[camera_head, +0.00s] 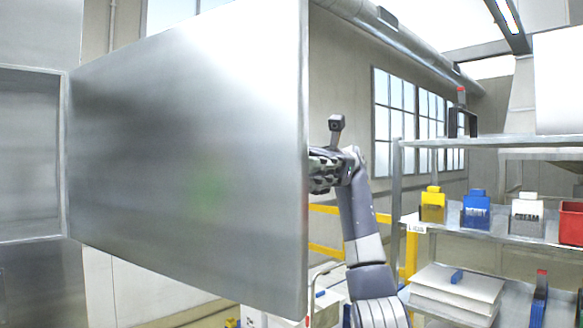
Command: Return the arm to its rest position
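My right arm comes up from the bottom, right of centre, and bends left at its wrist. My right gripper (324,170) is at the right edge of a large grey metal door panel (190,160). Its fingertips are hidden by the panel, so I cannot tell whether it is open or shut, or whether it touches the panel. My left gripper is not in view.
The door panel stands open from a metal cabinet (32,150) at the left. At the right, a metal rack (480,141) holds a yellow bin (432,208), a blue bin (476,214), a white bin (526,217) and a red bin (571,224). White slabs (455,290) lie below.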

